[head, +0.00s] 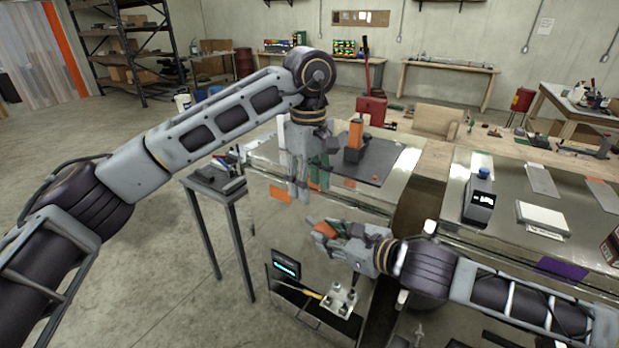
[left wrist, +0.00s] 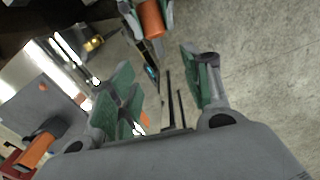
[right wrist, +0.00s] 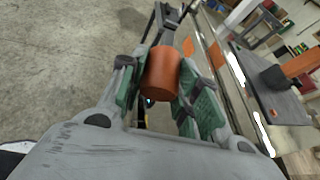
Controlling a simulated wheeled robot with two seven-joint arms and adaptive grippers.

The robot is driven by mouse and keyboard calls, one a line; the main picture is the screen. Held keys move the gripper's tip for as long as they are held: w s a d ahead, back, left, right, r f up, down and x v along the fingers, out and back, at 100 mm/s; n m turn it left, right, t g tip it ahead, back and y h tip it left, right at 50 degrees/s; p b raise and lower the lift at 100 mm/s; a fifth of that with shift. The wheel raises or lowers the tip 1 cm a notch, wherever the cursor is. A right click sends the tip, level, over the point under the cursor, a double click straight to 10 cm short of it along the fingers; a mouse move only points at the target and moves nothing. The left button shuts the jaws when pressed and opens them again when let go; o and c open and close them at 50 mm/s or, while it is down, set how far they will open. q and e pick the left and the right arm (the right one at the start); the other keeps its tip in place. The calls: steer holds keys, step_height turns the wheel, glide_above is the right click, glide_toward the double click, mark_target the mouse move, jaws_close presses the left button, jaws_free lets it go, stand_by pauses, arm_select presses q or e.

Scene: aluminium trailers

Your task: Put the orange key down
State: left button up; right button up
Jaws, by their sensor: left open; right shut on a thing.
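My right gripper (head: 318,229) is shut on the orange key (right wrist: 160,73), held in front of the near edge of the trailer. The key's end shows as an orange cylinder between the green-padded fingers in the right wrist view. The key also shows at the top of the left wrist view (left wrist: 152,19). My left gripper (head: 306,192) is higher, pointing down, open and empty. Its green-padded fingers stand apart in the left wrist view (left wrist: 160,75). The far end of the key is hidden.
A dark mat (head: 385,160) on the left trailer's top carries a dark tool with an orange upright part (head: 355,136). A small table (head: 213,183) stands left. A lower shelf holds a display device (head: 286,264) and a white block (head: 340,300). The floor at left is clear.

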mark_target(310, 218)
arm_select(q)
steer(key=shift+f, duration=5.4)
steer(key=shift+c, duration=0.2)
steer(key=shift+d, duration=0.1)
jaws_close()
arm_select(e)
steer(key=o, duration=1.2)
